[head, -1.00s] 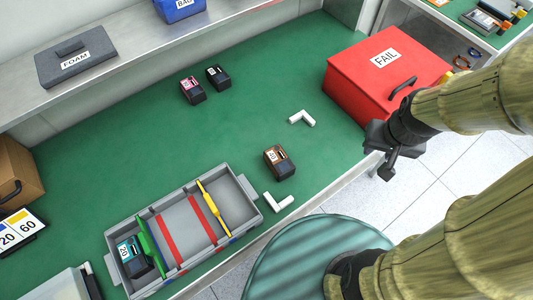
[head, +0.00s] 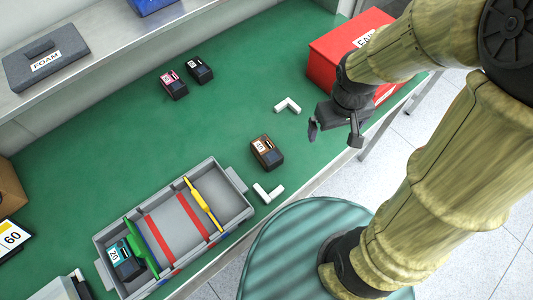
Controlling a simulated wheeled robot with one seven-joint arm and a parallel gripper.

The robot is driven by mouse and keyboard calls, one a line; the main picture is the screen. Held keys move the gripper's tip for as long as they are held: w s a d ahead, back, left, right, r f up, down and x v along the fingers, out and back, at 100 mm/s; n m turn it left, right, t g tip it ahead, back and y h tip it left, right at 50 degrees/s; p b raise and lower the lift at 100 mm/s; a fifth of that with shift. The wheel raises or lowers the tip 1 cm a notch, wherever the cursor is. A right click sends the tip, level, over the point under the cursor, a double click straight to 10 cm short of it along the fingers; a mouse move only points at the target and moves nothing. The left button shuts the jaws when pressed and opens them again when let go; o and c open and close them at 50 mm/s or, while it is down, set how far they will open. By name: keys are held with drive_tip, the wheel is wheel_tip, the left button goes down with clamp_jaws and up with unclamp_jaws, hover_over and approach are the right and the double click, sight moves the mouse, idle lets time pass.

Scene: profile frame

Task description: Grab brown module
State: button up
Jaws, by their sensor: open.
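The brown module (head: 267,152) is a small dark block with a brown, labelled top. It rests on the green table between two white L-shaped corner markers. My gripper (head: 334,137) is open and empty, above the table's front edge to the right of the brown module and apart from it. Its two dark fingers point down toward the table. Nothing hides the brown module.
A grey tray (head: 240,205) with a teal module (head: 125,261), green and yellow dividers stands front left. White corner markers (head: 288,105) (head: 268,193) lie near the brown module. Red and black modules (head: 173,84) (head: 199,69) sit farther back. A red FAIL box (head: 330,58) stands behind my arm.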

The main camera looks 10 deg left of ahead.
drive_tip(key=s+a+f+n+h+b, duration=0.2)
drive_tip(key=a+f+n+h+b, duration=0.3)
drive_tip(key=a+n, duration=0.85)
drive_tip(key=n+t+h, duration=0.1)
drive_tip(key=n+t, duration=0.4)
drive_tip(key=n, duration=0.3)
approach(266, 150)
drive_tip(key=v, duration=0.5)
drive_tip(key=shift+s+a+b, duration=0.1)
drive_tip(key=shift+a+b, duration=0.05)
drive_tip(key=shift+b, duration=0.25)
drive_tip(key=shift+f, duration=0.1)
drive_tip(key=x, duration=1.1)
drive_tip(key=shift+d+f+b, duration=0.2)
drive_tip(key=shift+d+b, duration=0.05)
drive_tip(key=shift+b, duration=0.15)
drive_tip(key=shift+w+d+f, duration=0.15)
drive_tip(key=shift+w, duration=0.15)
drive_tip(key=x, duration=0.5)
drive_tip(key=shift+w+d, duration=0.1)
drive_tip(key=shift+w, duration=0.1)
